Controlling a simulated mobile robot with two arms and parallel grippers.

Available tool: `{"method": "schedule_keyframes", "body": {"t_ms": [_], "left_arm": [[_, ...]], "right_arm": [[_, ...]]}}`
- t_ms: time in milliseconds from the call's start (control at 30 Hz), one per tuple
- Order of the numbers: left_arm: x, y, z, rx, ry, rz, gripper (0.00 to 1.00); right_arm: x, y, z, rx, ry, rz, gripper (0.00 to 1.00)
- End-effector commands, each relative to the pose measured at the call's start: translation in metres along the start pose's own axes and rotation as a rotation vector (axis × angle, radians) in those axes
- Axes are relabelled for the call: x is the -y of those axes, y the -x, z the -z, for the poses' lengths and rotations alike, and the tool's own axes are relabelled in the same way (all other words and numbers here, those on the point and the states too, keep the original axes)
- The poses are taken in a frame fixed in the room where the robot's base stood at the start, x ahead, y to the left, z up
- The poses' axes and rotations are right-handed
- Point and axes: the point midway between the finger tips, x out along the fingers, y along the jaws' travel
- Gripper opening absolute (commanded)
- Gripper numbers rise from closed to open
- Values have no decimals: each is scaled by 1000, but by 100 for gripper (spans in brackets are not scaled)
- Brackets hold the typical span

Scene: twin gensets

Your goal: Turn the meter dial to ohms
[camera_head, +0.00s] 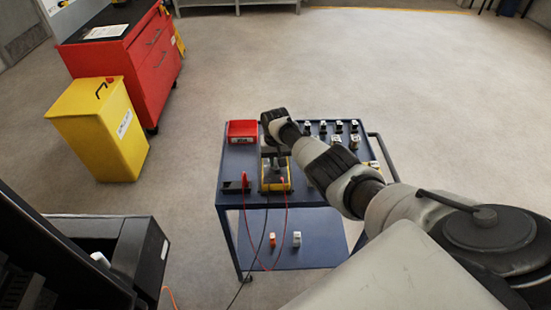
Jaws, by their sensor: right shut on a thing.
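The yellow-edged meter (275,183) lies on the blue cart's top near its front edge. My right arm comes in from the right, and my right gripper (272,158) points down over the upper part of the meter. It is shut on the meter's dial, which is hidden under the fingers. The dial's pointer and markings cannot be made out. Red and dark leads run from the meter's front down past the cart's edge. My left gripper is not in view.
The blue cart (229,173) carries a red box (242,131) at back left, a black holder (236,187) at front left and several small parts along the right. A yellow bin (95,125) and red cabinet (140,60) stand left. Floor behind is clear.

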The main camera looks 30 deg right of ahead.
Motion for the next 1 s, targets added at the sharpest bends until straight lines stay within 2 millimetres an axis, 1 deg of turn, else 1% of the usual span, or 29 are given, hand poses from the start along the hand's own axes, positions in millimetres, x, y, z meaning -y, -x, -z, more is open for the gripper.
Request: {"method": "schedule_keyframes", "body": {"t_ms": [233, 700, 733, 867, 900, 1000], "left_arm": [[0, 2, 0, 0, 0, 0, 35], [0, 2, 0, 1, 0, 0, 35], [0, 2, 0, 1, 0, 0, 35], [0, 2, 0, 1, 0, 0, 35], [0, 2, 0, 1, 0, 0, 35], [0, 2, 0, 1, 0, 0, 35]], "right_arm": [[1, 1, 0, -1, -60, 2, 0], [0, 1, 1, -2, -70, 2, 0], [0, 1, 1, -2, -70, 2, 19], [0, 1, 1, -2, -69, 1, 39], [0, 1, 1, -2, -69, 1, 40], [0, 0, 0, -1, -69, 1, 40]]}}
